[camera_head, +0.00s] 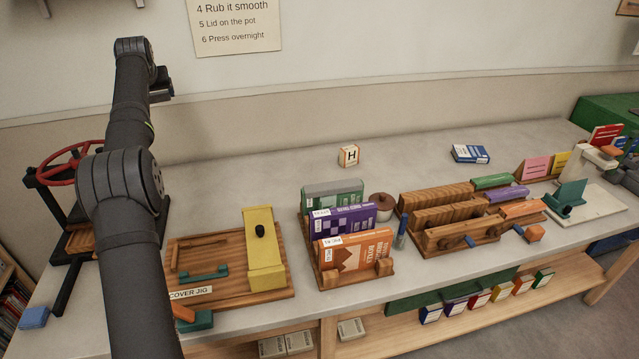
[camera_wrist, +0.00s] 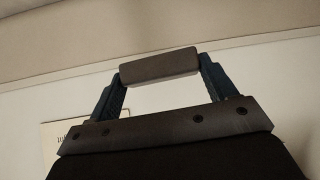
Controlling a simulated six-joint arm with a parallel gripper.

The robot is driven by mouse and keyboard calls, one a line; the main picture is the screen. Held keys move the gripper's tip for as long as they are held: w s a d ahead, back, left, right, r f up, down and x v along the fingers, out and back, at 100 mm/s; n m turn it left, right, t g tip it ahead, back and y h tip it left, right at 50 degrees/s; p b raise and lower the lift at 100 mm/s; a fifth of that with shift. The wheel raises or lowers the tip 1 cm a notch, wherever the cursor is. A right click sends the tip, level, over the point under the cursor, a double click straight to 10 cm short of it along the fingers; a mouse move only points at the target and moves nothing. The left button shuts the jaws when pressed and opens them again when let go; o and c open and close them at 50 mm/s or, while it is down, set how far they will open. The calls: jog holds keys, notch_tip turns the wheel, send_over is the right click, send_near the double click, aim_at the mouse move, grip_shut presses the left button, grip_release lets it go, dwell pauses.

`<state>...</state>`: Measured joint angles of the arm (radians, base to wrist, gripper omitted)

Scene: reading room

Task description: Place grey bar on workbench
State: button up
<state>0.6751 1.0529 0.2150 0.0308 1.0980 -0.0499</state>
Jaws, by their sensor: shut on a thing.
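In the wrist view my gripper (camera_wrist: 160,68) is shut on a dark grey bar (camera_wrist: 158,66), gripped at its two ends between the blue fingers. Behind the bar there is only wall, so it is held up in the air. In the head view my arm rises at the left, and its end lies near the top; the fingers and the bar cannot be made out there. The workbench (camera_head: 410,160) is a long pale grey top below.
A red-wheeled press (camera_head: 75,165) stands at the far left. The wooden cover jig (camera_head: 225,295) with a yellow flap, a rack of boxed books (camera_head: 350,240) and wooden slotted holders (camera_head: 450,215) line the front. The back holds a lettered cube (camera_head: 348,155) and a blue book (camera_head: 470,153), with bare bench between.

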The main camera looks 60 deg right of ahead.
jog(key=s+d+m+g+h, duration=0.2)
jog(key=s+d+m, duration=0.2)
jog(key=s+d, duration=1.25)
jog(key=m+g+h, duration=0.1)
jog(key=m+g, duration=0.1)
send_over(304, 184)
jog(key=s+a, duration=0.2)
jog(key=a, duration=0.1)
jog(key=f, duration=2.4)
jog(key=w+f, duration=0.1)
jog(key=f, duration=1.1)
jog(key=shift+d+f, duration=0.1)
jog(key=shift+d, duration=0.1)
jog(key=shift+f, duration=0.2)
jog(key=o, duration=1.4)
jog(key=shift+o, duration=0.2)
